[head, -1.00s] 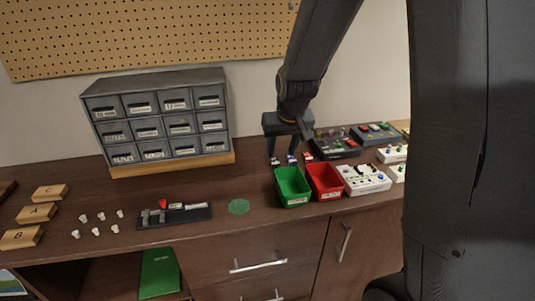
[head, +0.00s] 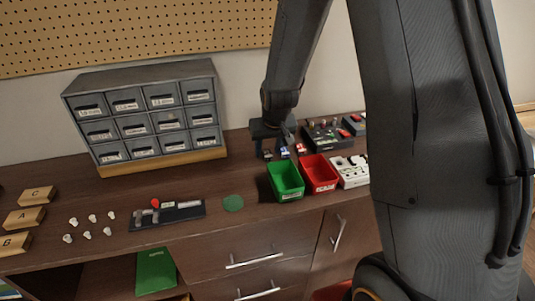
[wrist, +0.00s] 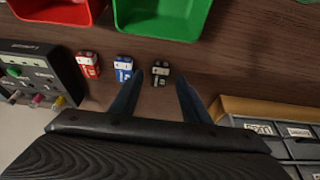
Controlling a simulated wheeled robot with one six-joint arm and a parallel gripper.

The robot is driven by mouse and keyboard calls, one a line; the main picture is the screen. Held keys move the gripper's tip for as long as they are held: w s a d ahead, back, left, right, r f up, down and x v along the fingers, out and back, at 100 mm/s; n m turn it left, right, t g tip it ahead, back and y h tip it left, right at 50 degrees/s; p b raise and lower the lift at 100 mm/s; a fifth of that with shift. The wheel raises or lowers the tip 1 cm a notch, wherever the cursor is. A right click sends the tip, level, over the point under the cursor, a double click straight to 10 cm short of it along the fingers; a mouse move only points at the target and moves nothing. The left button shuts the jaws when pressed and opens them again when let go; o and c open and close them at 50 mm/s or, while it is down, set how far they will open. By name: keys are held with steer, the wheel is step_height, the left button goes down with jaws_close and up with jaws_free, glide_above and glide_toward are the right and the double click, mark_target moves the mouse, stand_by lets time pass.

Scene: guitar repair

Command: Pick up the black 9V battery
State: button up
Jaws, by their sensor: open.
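The black 9V battery (wrist: 160,73) stands on the wooden bench, at the end of a short row with a blue battery (wrist: 123,68) and a red battery (wrist: 88,64). In the head view the black battery (head: 267,154) is the leftmost of the row, small and partly dark against the bench. My gripper (wrist: 160,84) is open and empty, pointing down. In the wrist view its two fingers lie either side of the black battery; the left finger is close to the blue one. My gripper (head: 274,144) also shows above the row in the head view.
A green bin (head: 286,181) and a red bin (head: 320,174) stand just in front of the batteries. The grey drawer cabinet (head: 150,115) is to the left, and a dark device box (head: 325,134) to the right.

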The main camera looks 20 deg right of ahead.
steer(key=shift+w+f, duration=0.25)
steer(key=shift+f, duration=0.35)
steer(key=c, duration=1)
steer(key=shift+c, duration=0.2)
steer(key=shift+r, duration=0.15)
